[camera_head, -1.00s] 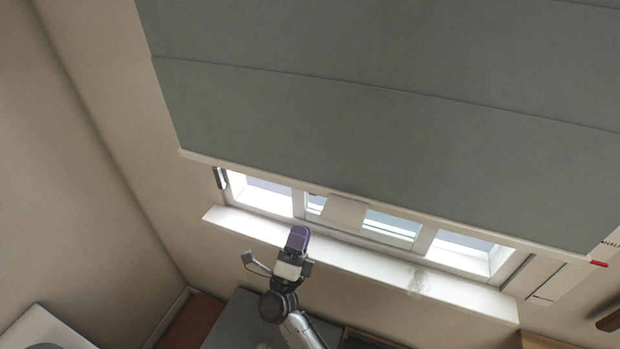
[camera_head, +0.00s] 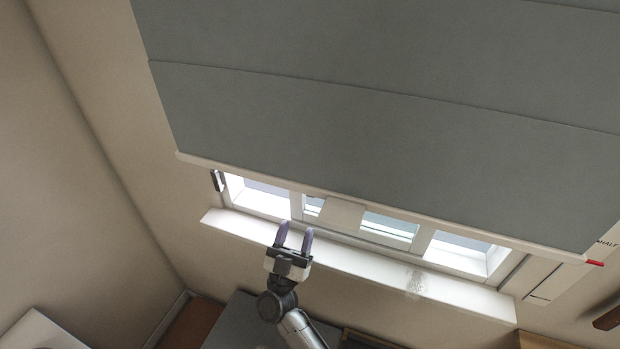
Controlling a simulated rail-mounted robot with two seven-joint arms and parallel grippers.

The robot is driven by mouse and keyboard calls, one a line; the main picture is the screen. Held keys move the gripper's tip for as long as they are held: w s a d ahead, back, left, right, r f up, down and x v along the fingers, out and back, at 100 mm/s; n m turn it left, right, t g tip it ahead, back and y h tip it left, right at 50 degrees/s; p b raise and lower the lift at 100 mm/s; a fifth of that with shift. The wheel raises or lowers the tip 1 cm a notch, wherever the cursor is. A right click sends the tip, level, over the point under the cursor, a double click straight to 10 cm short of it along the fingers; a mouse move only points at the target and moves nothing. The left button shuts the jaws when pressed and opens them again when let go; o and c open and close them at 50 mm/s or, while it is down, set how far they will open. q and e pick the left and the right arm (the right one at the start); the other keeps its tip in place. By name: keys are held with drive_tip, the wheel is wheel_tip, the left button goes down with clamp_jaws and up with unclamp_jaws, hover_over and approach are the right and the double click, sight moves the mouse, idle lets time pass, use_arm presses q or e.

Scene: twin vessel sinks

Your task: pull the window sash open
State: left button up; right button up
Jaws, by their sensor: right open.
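The window sash (camera_head: 342,214) has a white frame with several panes. Its upper part is hidden behind a large grey blind (camera_head: 380,120). A small dark handle (camera_head: 217,181) shows at the window's left end. My right gripper (camera_head: 295,234) is open and empty, with its two purple fingers apart and pointing up toward the window. In the picture its fingertips overlap the white sill (camera_head: 375,264), below the left panes and to the right of the handle. I cannot tell whether the fingers touch the sill. My left gripper is not in view.
The blind's bottom bar (camera_head: 370,204) hangs across the upper window. Bare wall (camera_head: 60,170) fills the left side. A white surface (camera_head: 42,335) is at the lower left, and a grey surface (camera_head: 237,322) lies below my arm. A brown object (camera_head: 607,318) shows at the right edge.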

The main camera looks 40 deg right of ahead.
drive_tip(key=p+x, duration=0.1)
drive_tip(key=x, duration=1)
drive_tip(key=shift+r, duration=0.15)
drive_tip(key=shift+p+x, duration=0.35)
drive_tip(key=shift+x, duration=0.4)
clamp_jaws()
